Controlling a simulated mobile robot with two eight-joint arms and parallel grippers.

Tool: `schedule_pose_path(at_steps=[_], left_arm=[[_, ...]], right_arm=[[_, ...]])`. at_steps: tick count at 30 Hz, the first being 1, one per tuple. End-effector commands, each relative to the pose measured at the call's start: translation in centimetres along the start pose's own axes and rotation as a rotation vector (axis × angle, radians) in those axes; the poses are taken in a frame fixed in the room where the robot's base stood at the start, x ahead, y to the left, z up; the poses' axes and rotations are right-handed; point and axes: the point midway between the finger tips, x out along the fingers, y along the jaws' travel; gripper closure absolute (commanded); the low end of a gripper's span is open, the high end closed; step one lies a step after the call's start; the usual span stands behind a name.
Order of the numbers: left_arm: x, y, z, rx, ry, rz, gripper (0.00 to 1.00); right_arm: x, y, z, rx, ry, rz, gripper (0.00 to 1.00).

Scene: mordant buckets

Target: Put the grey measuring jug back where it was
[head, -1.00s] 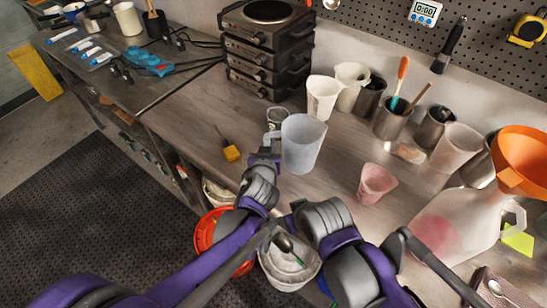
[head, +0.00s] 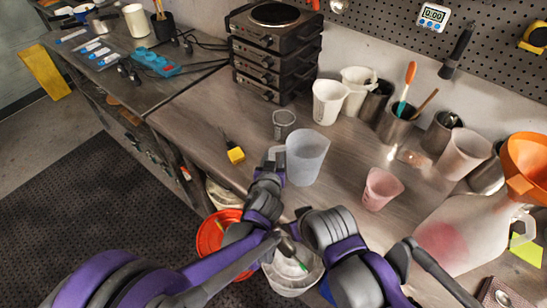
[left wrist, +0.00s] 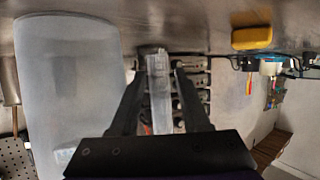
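The grey measuring jug (head: 308,157) is upright, translucent and pale, near the front edge of the workbench. Its handle points left. My left gripper (head: 273,160) is shut on that handle, and the handle shows between the fingers in the left wrist view (left wrist: 160,95). The jug body fills the left of that view (left wrist: 70,90), with its base close to the bench top. I cannot tell whether the base touches the bench. My right arm is folded low in front of the bench. Its fingers are not clear, near a white bucket (head: 292,283).
A small grey cup (head: 284,124) stands behind the jug and a pink beaker (head: 381,190) to its right. White jugs (head: 328,101) stand behind, beside stacked hotplates (head: 270,55). A yellow-ended tool (head: 236,155) lies left. An orange bucket (head: 209,238) is below the bench edge.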

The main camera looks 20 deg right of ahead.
Motion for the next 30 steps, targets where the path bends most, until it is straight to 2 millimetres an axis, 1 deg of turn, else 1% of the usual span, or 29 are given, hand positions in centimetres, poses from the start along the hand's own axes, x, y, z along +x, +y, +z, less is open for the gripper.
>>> schedule_pose_path(at_steps=[8, 11, 14, 24, 27, 30], left_arm=[[-0.1, 0.0, -0.2, 0.000, 0.000, 0.000, 0.54], [-0.6, 0.0, -0.4, 0.000, 0.000, 0.000, 0.54], [-2.0, 0.0, -0.3, 0.001, 0.000, 0.001, 0.54], [-8.8, 0.0, -0.3, 0.001, 0.000, 0.001, 0.54], [-10.3, 0.1, -0.3, 0.000, 0.000, 0.002, 0.54], [-11.3, 0.0, -0.4, 0.001, 0.001, 0.001, 0.54]], right_arm=[[-0.1, 0.0, -0.2, 0.000, 0.002, 0.000, 0.47], [-0.2, 0.0, -0.3, 0.000, 0.003, 0.000, 0.47], [-0.1, 0.0, -0.1, 0.000, 0.001, 0.000, 0.47], [0.1, 0.0, 0.1, 0.000, -0.001, 0.000, 0.47], [0.0, 0.0, 0.0, 0.000, 0.000, 0.000, 0.47], [0.0, 0.0, 0.0, 0.000, 0.000, 0.000, 0.47]])
